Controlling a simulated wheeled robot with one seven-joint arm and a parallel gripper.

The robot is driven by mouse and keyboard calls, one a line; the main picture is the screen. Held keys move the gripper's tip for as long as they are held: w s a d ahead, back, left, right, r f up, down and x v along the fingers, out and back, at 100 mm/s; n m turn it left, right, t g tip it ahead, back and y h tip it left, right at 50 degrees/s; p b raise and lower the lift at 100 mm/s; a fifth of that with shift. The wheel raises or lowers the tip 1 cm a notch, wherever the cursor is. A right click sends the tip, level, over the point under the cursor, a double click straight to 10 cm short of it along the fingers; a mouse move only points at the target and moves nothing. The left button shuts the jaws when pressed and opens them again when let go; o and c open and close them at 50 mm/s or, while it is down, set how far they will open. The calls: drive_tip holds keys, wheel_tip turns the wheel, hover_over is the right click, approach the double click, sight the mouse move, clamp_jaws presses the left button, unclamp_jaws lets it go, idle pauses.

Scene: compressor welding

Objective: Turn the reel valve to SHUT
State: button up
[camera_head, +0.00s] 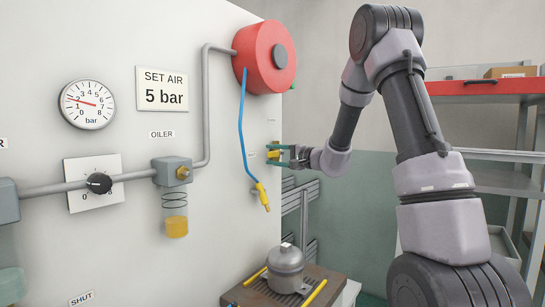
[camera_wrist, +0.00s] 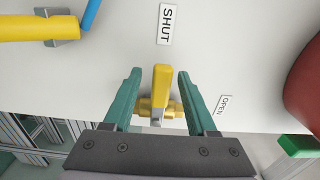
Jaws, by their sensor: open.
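The reel valve is a small yellow lever (camera_wrist: 161,90) on a yellow brass body, mounted on the white panel. In the wrist view the lever points up the picture toward the SHUT label (camera_wrist: 167,24). The OPEN label (camera_wrist: 223,105) lies to the right. My gripper (camera_wrist: 160,74) is open, with one green finger on each side of the lever and a visible gap on both sides. In the head view my gripper (camera_head: 275,155) is at the panel's right edge, around the yellow valve (camera_head: 273,154), which is small and partly hidden by the fingers.
The red hose reel (camera_head: 264,57) hangs above the valve. Its blue hose (camera_head: 242,125) drops to a yellow nozzle (camera_head: 262,195) left of my gripper. A grey compressor pot (camera_head: 286,272) stands on a bench below. A red-topped shelf (camera_head: 475,87) is behind my arm.

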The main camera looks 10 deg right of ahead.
drive_tip(key=v, duration=1)
drive_tip(key=shift+d, duration=0.15)
drive_tip(key=shift+s, duration=0.1)
drive_tip(key=s+a+r+n+g+h, duration=0.15)
drive_tip(key=s+a+g, duration=0.25)
drive_tip(key=s, duration=0.5)
drive_tip(key=s+a+r+n+g, duration=0.1)
drive_tip(key=s+a+n+g, duration=0.25)
drive_tip(key=s, duration=0.55)
drive_tip(key=s+d+t+h, duration=0.1)
drive_tip(key=s+d+h, duration=0.8)
drive_tip(key=s, duration=0.4)
drive_tip(key=shift+s+d+r+t, duration=0.15)
drive_tip(key=shift+d+r+t, duration=0.1)
drive_tip(key=shift+t, duration=0.1)
